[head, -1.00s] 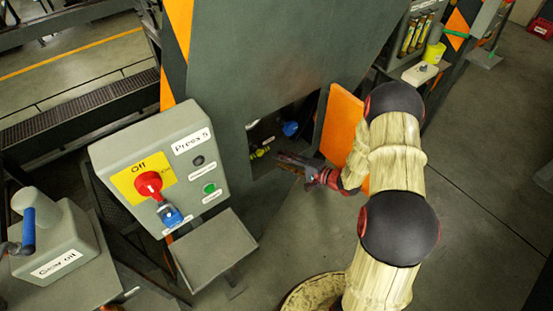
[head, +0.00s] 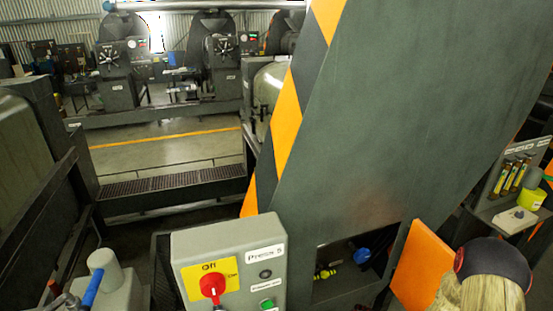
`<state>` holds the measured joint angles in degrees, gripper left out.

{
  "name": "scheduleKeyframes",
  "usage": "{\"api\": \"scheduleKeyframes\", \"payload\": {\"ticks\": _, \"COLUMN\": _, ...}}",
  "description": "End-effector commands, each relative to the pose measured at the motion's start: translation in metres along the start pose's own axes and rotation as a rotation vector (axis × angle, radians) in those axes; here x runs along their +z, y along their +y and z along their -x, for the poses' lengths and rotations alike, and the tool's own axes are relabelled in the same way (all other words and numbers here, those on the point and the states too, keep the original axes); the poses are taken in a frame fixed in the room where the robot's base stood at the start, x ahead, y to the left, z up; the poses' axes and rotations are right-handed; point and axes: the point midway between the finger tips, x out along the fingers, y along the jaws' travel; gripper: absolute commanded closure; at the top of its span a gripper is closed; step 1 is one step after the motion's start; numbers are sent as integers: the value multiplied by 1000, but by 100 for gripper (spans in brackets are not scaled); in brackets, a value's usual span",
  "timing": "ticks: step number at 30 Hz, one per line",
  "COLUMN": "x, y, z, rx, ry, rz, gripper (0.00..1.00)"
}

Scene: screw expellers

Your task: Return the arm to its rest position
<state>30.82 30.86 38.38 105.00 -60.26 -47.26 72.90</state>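My arm (head: 490,285) shows only as a dark joint and pale sleeved links at the bottom right of the head view. My gripper is out of view now, below the frame or hidden. The arm stands beside an open orange door (head: 422,265) on the dark press housing (head: 400,110). The opening (head: 335,287) behind the door shows a blue knob (head: 361,256) and a yellow-green fitting (head: 325,274).
The Press 5 control box (head: 225,262) with a red switch (head: 212,286) stands at the lower middle. A shelf (head: 520,200) with yellow tubes and a yellow cup is at the right. A blue-handled can (head: 105,280) is at lower left. Other presses stand across the floor.

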Motion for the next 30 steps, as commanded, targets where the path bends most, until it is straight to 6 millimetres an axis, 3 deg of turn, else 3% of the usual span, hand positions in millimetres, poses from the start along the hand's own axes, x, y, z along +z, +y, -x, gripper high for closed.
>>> {"api": "scheduleKeyframes", "payload": {"ticks": 3, "x": -11, "y": 43, "z": 24, "rx": 236, "ry": 1, "rz": 135, "gripper": 68}}
{"api": "scheduleKeyframes", "payload": {"ticks": 6, "x": -20, "y": 62, "z": 58, "rx": 424, "ry": -33, "rz": 245, "gripper": 68}}
{"api": "scheduleKeyframes", "payload": {"ticks": 11, "x": -26, "y": 59, "z": 126, "rx": 667, "ry": -132, "rz": 381, "gripper": 68}}
{"api": "scheduleKeyframes", "payload": {"ticks": 15, "x": -13, "y": 28, "z": 188, "rx": 792, "ry": -242, "rz": 453, "gripper": 68}}
{"api": "scheduleKeyframes", "payload": {"ticks": 21, "x": 26, "y": -32, "z": 258, "rx": 835, "ry": -371, "rz": 508, "gripper": 68}}
{"api": "scheduleKeyframes", "payload": {"ticks": 30, "x": 103, "y": -123, "z": 331, "rx": 728, "ry": -443, "rz": 577, "gripper": 68}}
